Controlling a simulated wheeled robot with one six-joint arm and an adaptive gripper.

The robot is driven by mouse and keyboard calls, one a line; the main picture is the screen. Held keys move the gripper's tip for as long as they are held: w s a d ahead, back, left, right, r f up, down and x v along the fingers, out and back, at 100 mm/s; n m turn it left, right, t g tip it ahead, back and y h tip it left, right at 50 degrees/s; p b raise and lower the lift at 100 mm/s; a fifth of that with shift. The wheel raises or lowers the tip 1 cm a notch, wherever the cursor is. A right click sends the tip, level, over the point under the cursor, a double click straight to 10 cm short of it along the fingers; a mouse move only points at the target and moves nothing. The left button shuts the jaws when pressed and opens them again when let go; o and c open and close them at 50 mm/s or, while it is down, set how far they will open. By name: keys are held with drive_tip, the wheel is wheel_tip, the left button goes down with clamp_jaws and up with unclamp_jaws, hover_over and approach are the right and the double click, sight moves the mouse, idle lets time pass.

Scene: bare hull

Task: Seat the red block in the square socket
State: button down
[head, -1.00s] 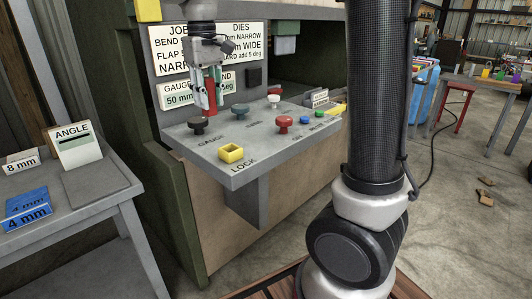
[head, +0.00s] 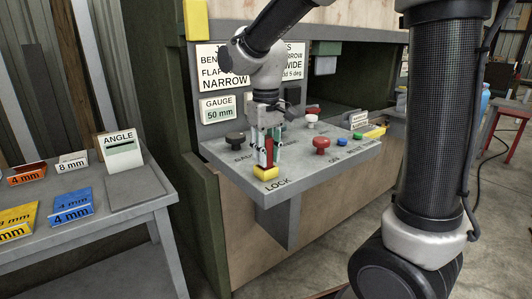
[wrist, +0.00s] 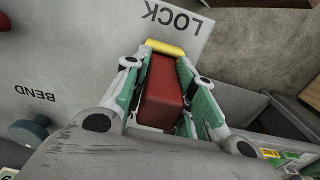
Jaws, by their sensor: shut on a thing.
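The red block (head: 269,152) stands upright between the fingers of my gripper (head: 267,158), which is shut on it. The yellow square socket (head: 266,174) is on the grey panel's front corner, by the word LOCK. The block's lower end is right at the socket, and I cannot tell whether it is inside or just above. In the wrist view, the red block (wrist: 162,92) lies between green-padded fingers. One yellow edge of the socket (wrist: 166,48) shows beyond it; the rest of the opening is hidden by block and fingers.
The grey control panel (head: 225,157) carries a dark knob (head: 235,138), red knobs (head: 321,144) and smaller buttons close to my gripper. A side table (head: 95,215) with thickness cards and an ANGLE holder (head: 121,150) stands at left.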

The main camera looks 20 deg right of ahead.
drive_tip(key=shift+f, duration=0.35)
drive_tip(key=shift+f, duration=0.2)
drive_tip(key=c, duration=1.2)
unclamp_jaws()
drive_tip(key=shift+o, duration=0.2)
wheel_tip(320, 180, up, 13)
drive_tip(key=shift+r, duration=0.15)
drive_tip(key=s+d+f+m+t, duration=0.1)
drive_tip(key=s+d+f+t, duration=0.1)
drive_tip(key=s+d, duration=0.5)
drive_tip(key=s+d+f+m+t, duration=0.2)
drive_tip(key=s+d+f, duration=0.3)
drive_tip(key=s+d, duration=0.3)
drive_tip(key=s, duration=0.4)
drive_tip(key=shift+m, duration=0.3)
